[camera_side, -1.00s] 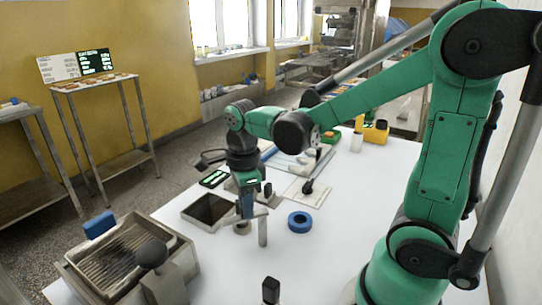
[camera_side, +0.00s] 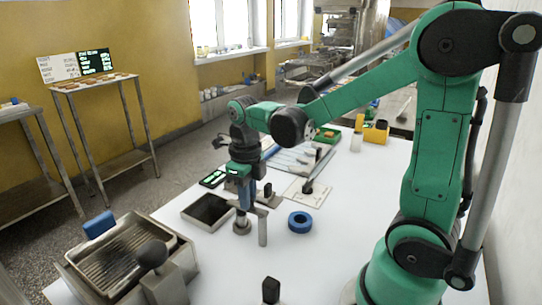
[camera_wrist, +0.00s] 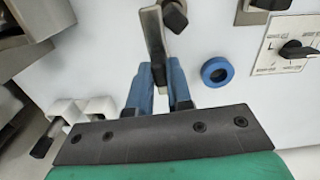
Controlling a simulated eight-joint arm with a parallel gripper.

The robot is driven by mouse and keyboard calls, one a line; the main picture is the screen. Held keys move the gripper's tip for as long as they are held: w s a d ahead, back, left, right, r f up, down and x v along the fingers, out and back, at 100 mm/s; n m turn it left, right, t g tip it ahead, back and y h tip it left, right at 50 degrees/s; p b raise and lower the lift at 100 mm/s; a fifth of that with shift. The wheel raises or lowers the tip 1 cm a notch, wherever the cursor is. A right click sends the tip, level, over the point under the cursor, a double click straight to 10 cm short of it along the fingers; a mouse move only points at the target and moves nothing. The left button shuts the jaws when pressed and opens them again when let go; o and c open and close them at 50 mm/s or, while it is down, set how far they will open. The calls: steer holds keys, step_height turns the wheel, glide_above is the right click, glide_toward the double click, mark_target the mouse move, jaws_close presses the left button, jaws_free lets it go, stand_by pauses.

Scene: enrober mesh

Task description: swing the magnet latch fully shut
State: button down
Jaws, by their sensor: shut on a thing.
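My gripper (camera_side: 243,203) reaches down at the middle of the white table. In the wrist view its two blue fingers (camera_wrist: 160,78) are shut on a thin upright metal bar (camera_wrist: 155,42), which looks like the latch arm. The bar runs away from the fingers toward a black knob (camera_wrist: 174,17) at the top of the picture. A grey upright post (camera_side: 263,230) stands just right of my gripper in the side view. A round grey piece (camera_side: 242,227) is below the fingertips. Whether the latch touches its seat is hidden.
A blue ring (camera_side: 300,222) lies right of my gripper. A dark open tray (camera_side: 190,216) is close on the left. A white dial plate (camera_side: 306,196) and a black-knobbed bracket (camera_wrist: 265,5) are behind. A metal ribbed pan (camera_side: 185,236) stands front left. The table right of the ring is clear.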

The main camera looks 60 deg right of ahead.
steer(key=shift+d+m, duration=0.15)
steer(key=shift+m, duration=0.35)
steer(key=c, duration=0.8)
jaws_free()
steer(key=shift+r, duration=2.8)
